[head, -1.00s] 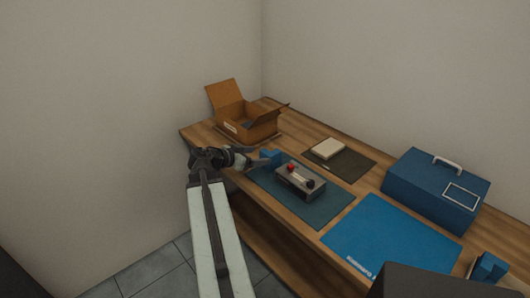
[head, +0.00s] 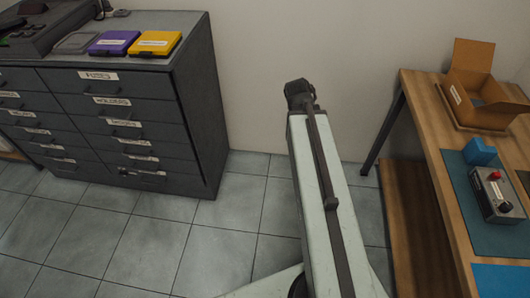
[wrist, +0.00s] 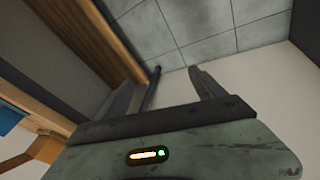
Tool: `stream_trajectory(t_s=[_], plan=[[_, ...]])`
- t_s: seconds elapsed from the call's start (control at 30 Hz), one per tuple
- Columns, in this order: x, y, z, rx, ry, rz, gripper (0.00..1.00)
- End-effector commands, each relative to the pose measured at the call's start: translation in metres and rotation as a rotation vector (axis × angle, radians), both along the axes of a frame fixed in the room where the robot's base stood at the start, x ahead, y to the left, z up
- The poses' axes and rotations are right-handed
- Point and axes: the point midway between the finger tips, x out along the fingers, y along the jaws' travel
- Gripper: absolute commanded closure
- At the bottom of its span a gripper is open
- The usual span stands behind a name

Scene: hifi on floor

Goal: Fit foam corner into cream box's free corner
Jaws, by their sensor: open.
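A small blue block (head: 480,151), which looks like the foam corner, sits on the dark teal mat at the right in the head view. Behind it, an open tan-brown cardboard box (head: 484,108) with raised flaps stands at the table's far end; it looks brown rather than cream, and most of its inside is hidden. My gripper (wrist: 163,82) is open and empty in the wrist view, its fingers toward floor and wall. In the head view my arm stands left of the table, apart from block and box; its fingertips are hidden there.
The wooden table (head: 441,185) fills the right side. A grey device (head: 497,193) with red and black knobs stands beside the block on the teal mat (head: 483,236). A dark drawer cabinet (head: 115,110) stands left, with open tiled floor before it.

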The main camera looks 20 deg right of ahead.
Motion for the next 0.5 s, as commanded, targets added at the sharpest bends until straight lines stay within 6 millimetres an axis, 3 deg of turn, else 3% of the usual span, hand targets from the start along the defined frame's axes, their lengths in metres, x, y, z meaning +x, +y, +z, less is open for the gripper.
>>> stream_trajectory(t_s=[0.03, 0.1, 0.2, 0.33, 0.5], plan=[[0.013, 0.056, -0.007, 0.081, 0.036, 0.154, 0.21], [0.021, 0.123, -0.014, 0.185, 0.081, 0.350, 0.21], [0.022, 0.196, -0.018, 0.297, 0.127, 0.571, 0.21], [0.017, 0.254, -0.019, 0.372, 0.154, 0.722, 0.21], [0.016, 0.262, -0.019, 0.384, 0.159, 0.747, 0.16]])
